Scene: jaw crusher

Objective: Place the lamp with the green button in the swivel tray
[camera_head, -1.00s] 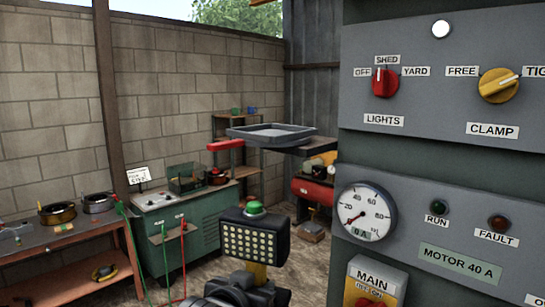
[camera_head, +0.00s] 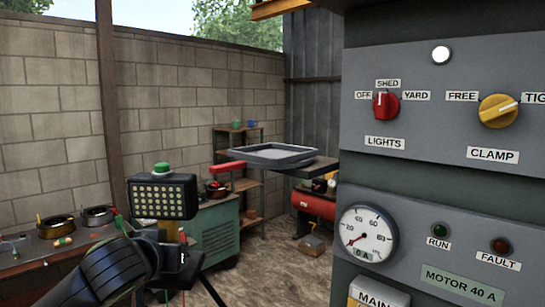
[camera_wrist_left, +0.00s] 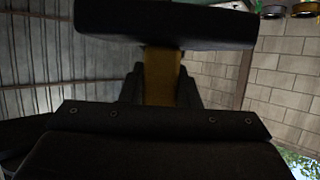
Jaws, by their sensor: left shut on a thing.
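The lamp (camera_head: 161,198) is a dark box with a grid of pale LEDs on its front and a green button (camera_head: 163,168) on top. It is upright, left of centre in the head view. My left gripper (camera_head: 172,237) is shut on the lamp's yellow stem below the box. In the left wrist view the lamp (camera_wrist_left: 165,24) is a dark block, with its yellow stem (camera_wrist_left: 161,75) between the fingers. The swivel tray (camera_head: 275,154) is a grey, shallow, empty-looking tray with a red handle (camera_head: 229,167), right of the lamp and apart from it. My right gripper is not in view.
A grey control panel (camera_head: 440,150) with knobs and a gauge fills the right side, close to the tray's arm. A bench (camera_head: 50,262) with coils stands at the left, a green cabinet (camera_head: 222,235) behind the lamp. Open air lies between lamp and tray.

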